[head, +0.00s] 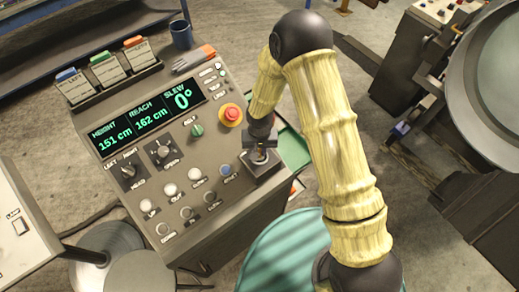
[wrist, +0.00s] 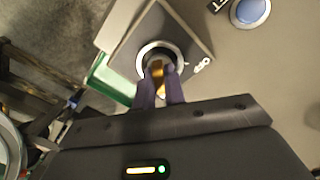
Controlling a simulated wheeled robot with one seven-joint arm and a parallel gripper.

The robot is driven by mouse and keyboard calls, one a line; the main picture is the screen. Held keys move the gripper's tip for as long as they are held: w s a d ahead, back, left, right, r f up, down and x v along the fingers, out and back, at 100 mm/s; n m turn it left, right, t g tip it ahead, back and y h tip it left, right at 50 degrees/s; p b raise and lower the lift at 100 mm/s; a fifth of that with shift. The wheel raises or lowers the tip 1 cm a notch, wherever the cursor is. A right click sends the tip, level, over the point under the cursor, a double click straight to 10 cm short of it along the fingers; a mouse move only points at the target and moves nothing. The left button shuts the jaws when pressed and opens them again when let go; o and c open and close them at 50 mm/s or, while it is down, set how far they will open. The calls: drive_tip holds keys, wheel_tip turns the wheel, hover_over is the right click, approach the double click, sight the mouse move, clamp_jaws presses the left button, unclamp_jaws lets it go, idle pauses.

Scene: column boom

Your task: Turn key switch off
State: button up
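The key switch (head: 263,168) is a grey box at the console's lower right side. In the wrist view its round metal collar (wrist: 143,52) shows, with a brass key (wrist: 158,72) in the middle. My gripper (head: 261,150) reaches down onto the switch from above. In the wrist view the two dark fingers of my gripper (wrist: 160,80) stand one on each side of the key, close against it, and appear shut on it. The fingers hide part of the key and collar. A small white label (wrist: 202,66) is on the box beside the collar; I cannot read it fully.
The console (head: 160,150) carries a display reading 151 cm, 162 cm and 0°. A red emergency button (head: 230,115), a green knob (head: 197,130) and a blue button (head: 225,170) are near my gripper. A blue mug (head: 181,34) stands behind.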

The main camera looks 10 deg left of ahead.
clamp_jaws()
drive_tip(key=shift+n+b, duration=0.3)
drive_tip(key=shift+b, duration=0.05)
drive_tip(key=shift+f+n+b, duration=0.15)
drive_tip(key=shift+n+b, duration=0.65)
drive_tip(key=shift+n, duration=0.4)
drive_tip(key=n+b, duration=0.2)
drive_tip(key=n, duration=0.2)
drive_tip(key=shift+n, duration=0.3)
drive_tip(key=n+b, duration=0.1)
drive_tip(key=n, duration=0.3)
drive_tip(key=shift+n, duration=0.3)
drive_tip(key=shift+r+n, duration=0.2)
drive_tip(key=shift+n, duration=1.7)
drive_tip(key=o, duration=0.6)
unclamp_jaws()
